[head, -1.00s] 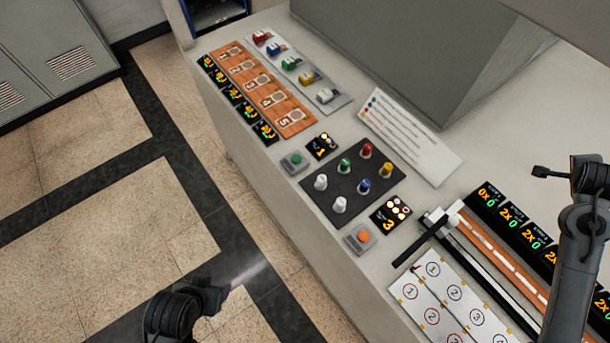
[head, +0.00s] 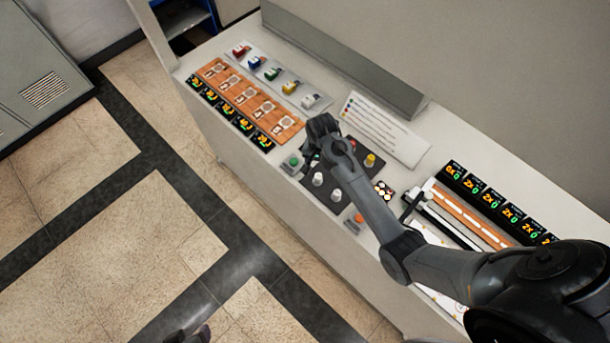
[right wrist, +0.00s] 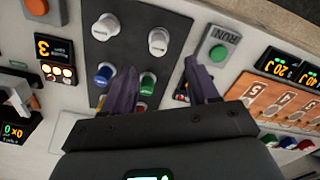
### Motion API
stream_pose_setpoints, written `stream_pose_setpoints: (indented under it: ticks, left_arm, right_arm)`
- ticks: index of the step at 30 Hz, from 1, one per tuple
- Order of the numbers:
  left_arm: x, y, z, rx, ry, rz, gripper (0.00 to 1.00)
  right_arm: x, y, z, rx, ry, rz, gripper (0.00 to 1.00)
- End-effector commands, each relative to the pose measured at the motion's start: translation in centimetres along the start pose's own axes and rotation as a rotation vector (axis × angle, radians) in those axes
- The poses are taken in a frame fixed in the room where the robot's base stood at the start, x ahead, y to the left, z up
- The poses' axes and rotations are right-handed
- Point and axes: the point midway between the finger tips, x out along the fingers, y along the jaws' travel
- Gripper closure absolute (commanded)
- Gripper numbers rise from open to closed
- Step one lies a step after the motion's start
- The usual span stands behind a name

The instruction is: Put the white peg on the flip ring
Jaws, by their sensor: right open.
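Two white pegs stand upright on a dark mat (head: 319,200). The left one (head: 317,179) and the right one (head: 336,195) also show at the top of the right wrist view, as one white peg (right wrist: 158,42) and another white peg (right wrist: 106,27). My right gripper (head: 311,155) is over the mat's far-left part; in its wrist view the jaws (right wrist: 162,70) are open and empty, pointing toward the pegs without touching them. I cannot pick out the flip ring. Of my left arm, only a dark tip (head: 201,333) shows at the bottom edge.
Blue (right wrist: 103,74) and green (right wrist: 147,80) pegs stand near the jaws. A green RUN button (right wrist: 218,53) is beside the mat. A numbered orange strip (head: 248,92) lies to the left. My right arm covers much of the numbered white board at the right.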

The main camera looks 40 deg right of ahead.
Motion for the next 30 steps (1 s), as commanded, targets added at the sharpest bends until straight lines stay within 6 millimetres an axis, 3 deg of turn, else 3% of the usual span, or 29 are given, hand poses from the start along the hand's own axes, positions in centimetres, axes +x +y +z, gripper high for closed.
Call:
stream_pose_setpoints:
  ticks: [9,18,30]
  left_arm:
    - [-0.3,0.1,-0.1,-0.005,-0.001,0.004,0.42]
    - [-0.5,0.1,-0.2,-0.005,-0.001,0.004,0.42]
    - [-1.0,0.0,-0.4,-0.001,0.000,0.001,0.42]
  right_arm:
    - [4.0,-0.1,0.3,-0.007,-0.008,0.003,0.41]
    - [5.7,0.0,0.1,-0.007,-0.006,0.002,0.41]
    - [10.1,0.3,-0.2,-0.006,-0.005,0.001,0.41]
